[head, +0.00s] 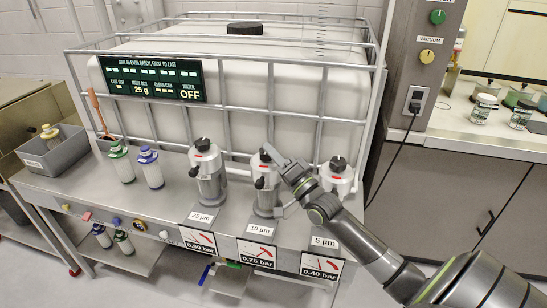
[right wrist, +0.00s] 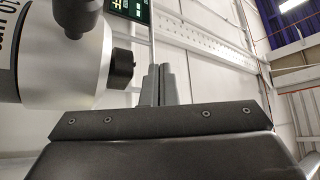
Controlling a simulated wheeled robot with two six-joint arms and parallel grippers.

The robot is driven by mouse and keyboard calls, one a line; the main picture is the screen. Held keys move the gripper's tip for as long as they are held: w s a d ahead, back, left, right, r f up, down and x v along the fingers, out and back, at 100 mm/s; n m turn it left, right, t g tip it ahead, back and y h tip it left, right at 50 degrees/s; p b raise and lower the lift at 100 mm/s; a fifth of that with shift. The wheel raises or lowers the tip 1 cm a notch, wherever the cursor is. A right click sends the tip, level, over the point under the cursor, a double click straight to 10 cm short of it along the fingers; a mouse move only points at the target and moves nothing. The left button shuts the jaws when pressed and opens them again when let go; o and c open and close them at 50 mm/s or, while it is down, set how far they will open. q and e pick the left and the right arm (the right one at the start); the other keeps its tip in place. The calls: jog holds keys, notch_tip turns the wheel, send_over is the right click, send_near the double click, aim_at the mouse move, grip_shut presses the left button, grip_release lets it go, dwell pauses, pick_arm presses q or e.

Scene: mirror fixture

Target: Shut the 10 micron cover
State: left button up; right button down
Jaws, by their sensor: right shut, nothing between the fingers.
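The 10 micron housing (head: 265,196) is the middle of three metal canisters on the bench, behind a "10 µm" tag. Its white cover (head: 262,163) has a dark knob on top and is partly hidden by my right gripper. I cannot tell whether the cover sits fully closed. My right gripper (head: 272,153) is at the cover's upper right, shut and empty. In the right wrist view its fingers (right wrist: 160,85) are together, just right of a black knob (right wrist: 122,68) on the white cover (right wrist: 60,60); a small gap shows between them. My left gripper is out of view.
The 25 µm canister (head: 207,172) stands left and the 5 µm canister (head: 337,177) close on the right, partly behind my arm. A caged white tank (head: 235,85) is behind. Gauge cards (head: 257,253) hang on the front edge. Two bottles (head: 151,170) stand left.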

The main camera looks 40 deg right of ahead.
pick_arm(q)
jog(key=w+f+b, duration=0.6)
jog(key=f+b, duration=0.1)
jog(key=b, duration=0.5)
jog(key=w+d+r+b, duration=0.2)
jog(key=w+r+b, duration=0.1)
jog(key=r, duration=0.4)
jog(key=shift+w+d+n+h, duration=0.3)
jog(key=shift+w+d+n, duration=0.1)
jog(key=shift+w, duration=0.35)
pick_arm(e)
notch_tip(320, 180, down, 7)
jog(key=s+a+n+t+y, duration=0.1)
jog(key=s+a+n+y, duration=0.1)
jog(key=n+y, duration=0.2)
jog(key=shift+s+a+f+n+y, duration=0.2)
jog(key=shift+s+a+n+y, duration=0.15)
jog(key=shift+n, duration=1.05)
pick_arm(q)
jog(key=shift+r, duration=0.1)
